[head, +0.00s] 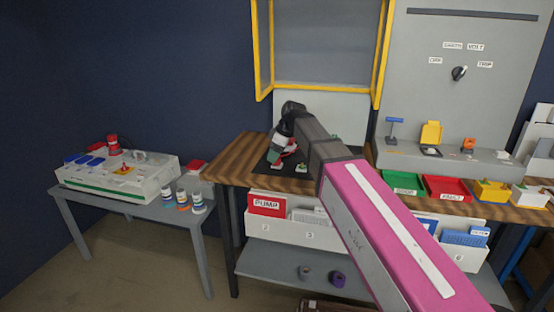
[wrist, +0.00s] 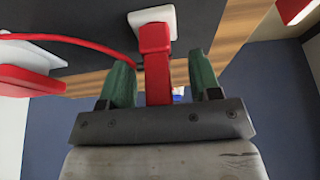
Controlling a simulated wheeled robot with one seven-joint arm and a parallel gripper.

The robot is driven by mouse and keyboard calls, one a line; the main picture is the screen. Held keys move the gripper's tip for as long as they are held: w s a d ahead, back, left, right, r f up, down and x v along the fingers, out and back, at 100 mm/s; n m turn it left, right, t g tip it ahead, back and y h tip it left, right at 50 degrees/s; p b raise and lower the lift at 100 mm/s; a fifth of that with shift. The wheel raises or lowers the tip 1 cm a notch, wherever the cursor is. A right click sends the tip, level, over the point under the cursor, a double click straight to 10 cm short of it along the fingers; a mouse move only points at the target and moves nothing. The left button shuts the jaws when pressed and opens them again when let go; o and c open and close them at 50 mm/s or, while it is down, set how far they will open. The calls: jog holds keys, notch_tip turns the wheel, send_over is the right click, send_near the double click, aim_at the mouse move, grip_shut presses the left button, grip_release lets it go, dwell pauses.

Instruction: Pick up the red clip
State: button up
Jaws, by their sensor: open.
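The red clip (wrist: 155,65) shows in the wrist view as an upright red piece joined to a small white block (wrist: 152,20) on a dark mat. My gripper (wrist: 161,78) is open, with one green finger on each side of the red clip. A gap shows between the clip and each finger, so neither appears to touch it. In the head view my gripper (head: 278,151) is low over the dark mat on the wooden bench, by small red and white parts. My arm partly hides that spot, and the clip is not distinct there.
A red cable (wrist: 70,42) runs left of the clip, near a red and white block (wrist: 30,80). Green (head: 405,184) and red (head: 447,188) trays stand at the wooden bench's (head: 235,160) front right. A grey side table (head: 150,208) with a white box (head: 130,180) is at left.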

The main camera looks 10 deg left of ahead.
jog(key=c, duration=1)
jog(key=shift+o, duration=0.2)
jog(key=shift+r, duration=0.15)
jog(key=shift+r, duration=0.55)
notch_tip(320, 180, up, 2)
jog(key=shift+r, duration=0.2)
jog(key=s+a+r, duration=0.4)
jog(key=s+r, duration=0.3)
jog(key=s, duration=0.3)
jog(key=shift+s+a+r, duration=0.15)
jog(key=shift+s+a, duration=0.15)
jog(key=shift+a, duration=0.1)
